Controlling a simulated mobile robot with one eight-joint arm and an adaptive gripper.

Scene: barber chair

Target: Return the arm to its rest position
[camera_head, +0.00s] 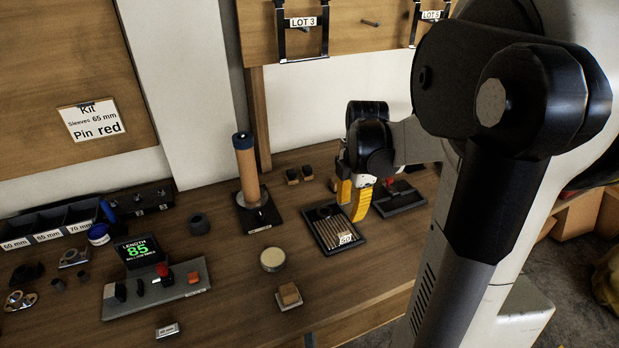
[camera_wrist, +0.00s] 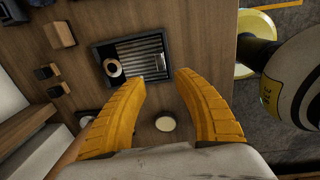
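My gripper (camera_head: 351,208) has two yellow fingers and hangs above the right part of the bench, over or near a black tray (camera_head: 312,238) of grey rods. In the wrist view my gripper (camera_wrist: 158,81) has its fingertips well apart, with nothing held between them. The black tray (camera_wrist: 97,56) lies beyond the fingertips there, with a small round piece at its left side. My arm (camera_head: 490,190) is bent, and its dark link fills the right of the head view.
A post with a tan sleeve (camera_head: 250,177) stands left of the gripper. A display reading 85 (camera_head: 138,252) and a control panel (camera_head: 157,289) stand at the left. A cream disc (camera_head: 272,259) and a small wooden block (camera_head: 289,293) lie toward the front. Hanging frames line the back board.

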